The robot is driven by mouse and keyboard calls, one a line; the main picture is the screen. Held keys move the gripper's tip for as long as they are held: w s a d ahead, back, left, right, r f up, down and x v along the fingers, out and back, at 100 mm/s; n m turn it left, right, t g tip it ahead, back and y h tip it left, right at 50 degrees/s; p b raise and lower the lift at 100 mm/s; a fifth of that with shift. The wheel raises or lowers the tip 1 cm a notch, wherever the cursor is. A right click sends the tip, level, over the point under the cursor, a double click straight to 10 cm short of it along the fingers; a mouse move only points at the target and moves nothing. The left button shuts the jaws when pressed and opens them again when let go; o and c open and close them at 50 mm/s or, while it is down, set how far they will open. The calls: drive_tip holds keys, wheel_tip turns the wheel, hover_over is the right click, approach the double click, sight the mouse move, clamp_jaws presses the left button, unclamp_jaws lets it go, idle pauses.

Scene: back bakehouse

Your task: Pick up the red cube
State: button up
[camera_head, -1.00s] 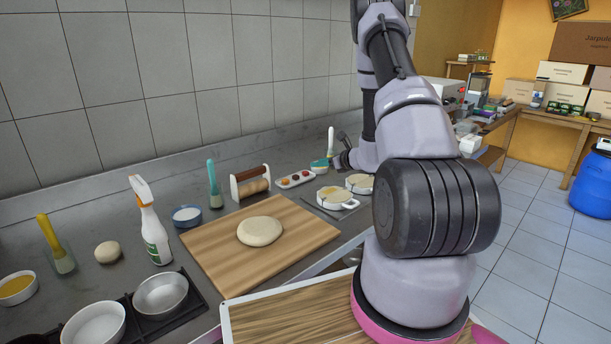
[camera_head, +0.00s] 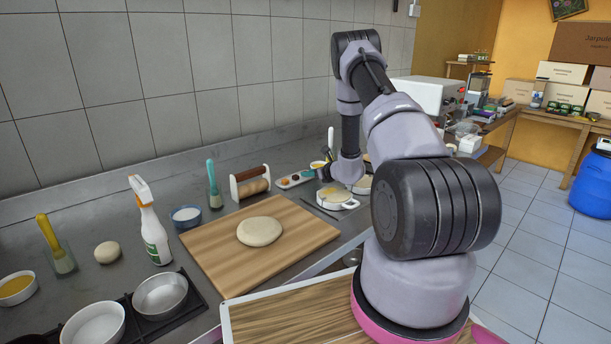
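I cannot make out a red cube in this view. A small pale tray (camera_head: 283,186) with small round reddish-orange items lies on the steel counter (camera_head: 120,295) behind the wooden board. My arm reaches over the far part of the counter, and its pale wrist (camera_head: 348,167) points down among the dishes there. My gripper is mostly hidden at the end of the wrist. A small dark shape beside the wrist may be part of it. I cannot see its fingers clearly, nor whether it holds anything.
A wooden board (camera_head: 215,246) carries pale dough (camera_head: 260,231). Close to my wrist are a white-handled dish (camera_head: 337,204) and a brush with a pale handle (camera_head: 331,140). A wooden roller (camera_head: 253,187), blue bowl (camera_head: 187,217) and spray bottle (camera_head: 149,222) stand further left.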

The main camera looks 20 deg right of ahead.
drive_tip(key=shift+w+f, duration=0.1)
drive_tip(key=shift+w, duration=0.1)
clamp_jaws()
